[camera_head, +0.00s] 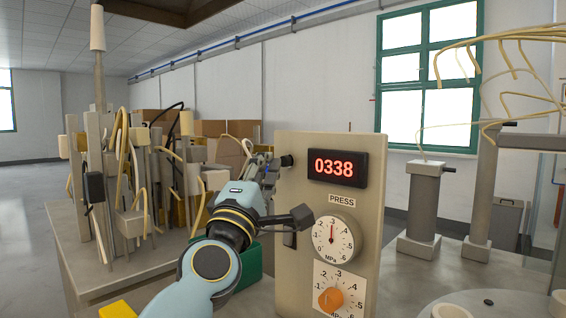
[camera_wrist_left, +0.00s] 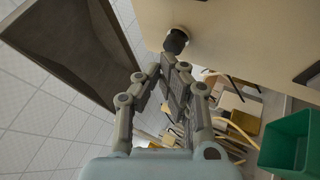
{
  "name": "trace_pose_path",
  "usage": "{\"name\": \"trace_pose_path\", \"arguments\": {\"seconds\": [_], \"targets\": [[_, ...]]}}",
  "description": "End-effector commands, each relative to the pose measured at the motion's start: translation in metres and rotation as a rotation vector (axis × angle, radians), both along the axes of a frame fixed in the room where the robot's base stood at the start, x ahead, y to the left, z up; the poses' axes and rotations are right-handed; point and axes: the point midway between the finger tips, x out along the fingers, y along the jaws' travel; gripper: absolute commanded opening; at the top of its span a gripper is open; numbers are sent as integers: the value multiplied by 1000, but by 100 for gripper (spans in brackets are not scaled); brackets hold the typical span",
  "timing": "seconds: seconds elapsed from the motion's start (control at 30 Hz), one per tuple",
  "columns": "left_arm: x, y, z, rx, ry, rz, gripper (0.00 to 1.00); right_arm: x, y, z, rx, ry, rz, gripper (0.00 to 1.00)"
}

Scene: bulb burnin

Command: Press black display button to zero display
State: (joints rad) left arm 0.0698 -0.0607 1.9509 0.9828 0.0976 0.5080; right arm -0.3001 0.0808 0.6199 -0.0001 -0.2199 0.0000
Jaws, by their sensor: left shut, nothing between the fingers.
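The beige panel (camera_head: 300,285) stands in the middle of the head view. Its black display (camera_head: 337,168) shows 0338 in red digits. The black display button (camera_head: 287,161) sticks out near the panel's left edge, left of the display. In the left wrist view the button (camera_wrist_left: 176,41) is a dark stub with a light collar. My left gripper (camera_head: 268,158) is shut and empty, just left of the button. Its fingertips (camera_wrist_left: 168,70) lie just short of the button in the wrist view; I cannot tell whether they touch. My right gripper is out of view.
Below the display are a PRESS label (camera_head: 342,201), a round gauge (camera_head: 335,240) and an orange knob (camera_head: 331,299). A green bin (camera_head: 254,262) stands behind my left arm. A table (camera_head: 80,262) with cables and posts is at left. Grey pump-like cylinders (camera_head: 424,200) stand at right.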

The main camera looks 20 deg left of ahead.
Motion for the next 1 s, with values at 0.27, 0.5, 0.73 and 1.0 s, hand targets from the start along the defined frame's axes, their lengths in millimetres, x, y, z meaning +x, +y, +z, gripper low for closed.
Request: {"name": "trace_pose_path", "arguments": {"seconds": [0.27, 0.5, 0.73, 1.0], "targets": [[1, 0, 0, 0, 0, 0, 0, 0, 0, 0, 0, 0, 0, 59], [4, -1, 0, 0, 0, 0, 0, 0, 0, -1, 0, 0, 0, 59], [7, -2, 0, -1, 0, 0, 0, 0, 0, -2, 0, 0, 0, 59], [9, -3, 0, -1, 0, 0, 0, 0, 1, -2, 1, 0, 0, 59]]}}
